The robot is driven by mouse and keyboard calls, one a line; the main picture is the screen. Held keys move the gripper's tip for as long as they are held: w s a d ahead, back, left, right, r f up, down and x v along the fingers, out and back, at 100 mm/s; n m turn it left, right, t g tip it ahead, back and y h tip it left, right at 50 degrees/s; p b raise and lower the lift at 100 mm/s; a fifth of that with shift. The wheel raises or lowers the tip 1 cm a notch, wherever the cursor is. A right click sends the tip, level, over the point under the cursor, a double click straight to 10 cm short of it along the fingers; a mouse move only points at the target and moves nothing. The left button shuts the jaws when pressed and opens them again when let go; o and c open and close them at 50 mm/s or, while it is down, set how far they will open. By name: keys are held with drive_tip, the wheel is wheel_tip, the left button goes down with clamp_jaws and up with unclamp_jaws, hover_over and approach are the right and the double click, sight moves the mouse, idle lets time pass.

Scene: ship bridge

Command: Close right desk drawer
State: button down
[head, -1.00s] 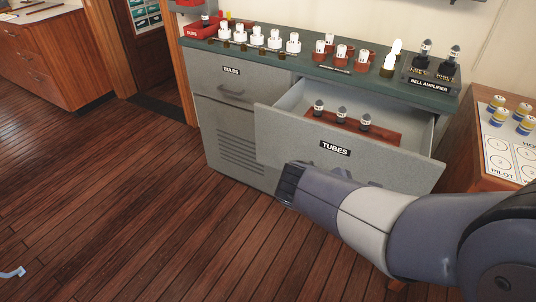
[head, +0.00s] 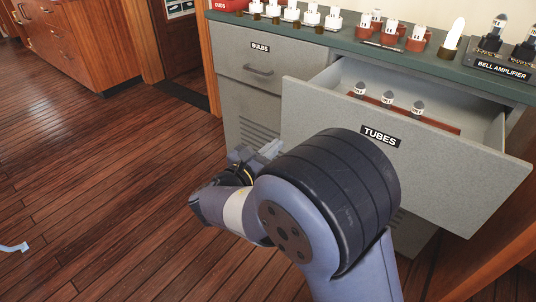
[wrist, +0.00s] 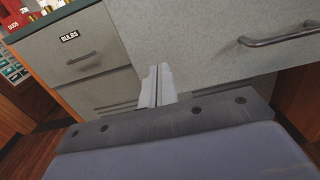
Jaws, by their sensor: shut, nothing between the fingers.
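The right desk drawer, labelled TUBES, stands pulled out in the head view; its grey front (head: 445,180) faces me. Its front with a metal handle (wrist: 285,36) also fills the upper right of the wrist view. Several tubes (head: 388,97) stand in a reddish rack inside it. My gripper (head: 272,147) is shut and empty, near the lower left edge of the drawer front. In the wrist view its closed fingers (wrist: 159,72) point toward the drawer front's left part; I cannot tell whether they touch. My arm hides the drawer's lower left part in the head view.
The BULBS drawer (head: 240,74) to the left is shut. The green desktop (head: 340,42) carries bulbs, red-based sockets and a bell amplifier (head: 502,66). A wooden cabinet (head: 85,50) stands far left. The wood floor (head: 110,180) at left is mostly clear.

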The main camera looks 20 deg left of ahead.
sight(301, 123)
drive_tip(key=b+x, duration=0.2)
drive_tip(key=x, duration=0.7)
drive_tip(key=shift+w+d, duration=0.1)
drive_tip(key=shift+w, duration=0.1)
